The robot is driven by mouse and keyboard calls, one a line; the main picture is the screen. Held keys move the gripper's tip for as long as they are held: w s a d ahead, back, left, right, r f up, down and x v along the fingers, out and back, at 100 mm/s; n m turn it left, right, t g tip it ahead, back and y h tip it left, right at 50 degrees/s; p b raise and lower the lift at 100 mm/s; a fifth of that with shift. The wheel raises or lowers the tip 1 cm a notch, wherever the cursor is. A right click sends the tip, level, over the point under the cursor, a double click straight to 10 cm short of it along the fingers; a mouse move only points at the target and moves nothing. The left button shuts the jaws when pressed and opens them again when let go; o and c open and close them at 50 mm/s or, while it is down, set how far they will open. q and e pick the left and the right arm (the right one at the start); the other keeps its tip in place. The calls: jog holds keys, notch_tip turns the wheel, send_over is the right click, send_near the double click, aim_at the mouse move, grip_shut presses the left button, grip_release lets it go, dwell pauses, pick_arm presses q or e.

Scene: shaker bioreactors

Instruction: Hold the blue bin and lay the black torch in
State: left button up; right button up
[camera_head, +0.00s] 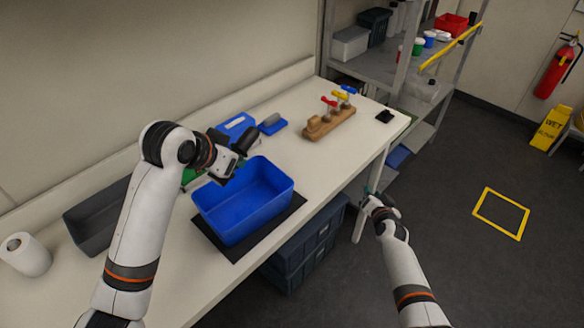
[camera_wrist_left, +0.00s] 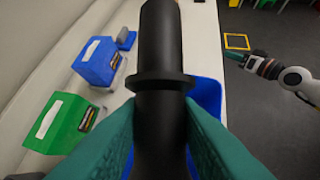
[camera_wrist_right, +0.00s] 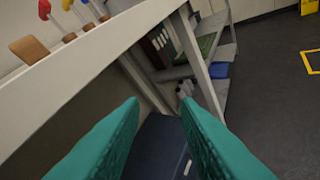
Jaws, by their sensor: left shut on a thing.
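The blue bin (camera_head: 246,206) stands on a dark mat on the white bench and looks empty in the part I see. My left gripper (camera_head: 232,167) is above the bin's back left rim. It is shut on the black torch (camera_head: 245,140), which also fills the middle of the left wrist view (camera_wrist_left: 160,60) between the teal fingers (camera_wrist_left: 160,140). The blue bin shows partly behind the torch there. My right gripper (camera_head: 372,198) is off the bench's front edge, away from the bin. In the right wrist view its fingers (camera_wrist_right: 160,110) are apart with nothing between them.
A wooden holder (camera_head: 328,122) with coloured-handled tools stands right of the bin. A grey bin (camera_head: 92,218) and a white roll (camera_head: 26,254) are at left. Blue and green boxes (camera_wrist_left: 62,122) stand behind. Dark crates (camera_head: 305,243) sit under the bench. A shelf (camera_head: 378,68) stands at the back.

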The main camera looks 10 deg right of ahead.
jog(key=w+d+r+m+t, duration=0.15)
jog(key=w+r, duration=0.25)
jog(key=r, duration=0.6)
jog(key=w+r+m+t, duration=0.2)
jog(key=w+r, duration=0.3)
jog(key=r, duration=0.4)
jog(key=w+a+r+n+g+y, duration=0.1)
jog(key=w+a+r+y, duration=0.1)
jog(key=a+r+y, duration=0.3)
jog(key=w+a+r+n+y, duration=0.1)
jog(key=a+r+y, duration=0.1)
jog(key=a, duration=0.5)
jog(key=a+r+n+g+y, duration=0.1)
jog(key=a+r+g+y, duration=0.2)
jog(key=a, duration=0.7)
jog(key=m+g+h, duration=0.3)
jog(key=g+h, duration=0.4)
jog(key=g, duration=0.6)
send_over(289, 207)
jog(key=s, duration=0.1)
notch_tip(289, 207, down, 7)
jog(key=f, duration=0.7)
jog(key=w+f, duration=0.1)
jog(key=f, duration=0.3)
jog(key=shift+f, duration=0.1)
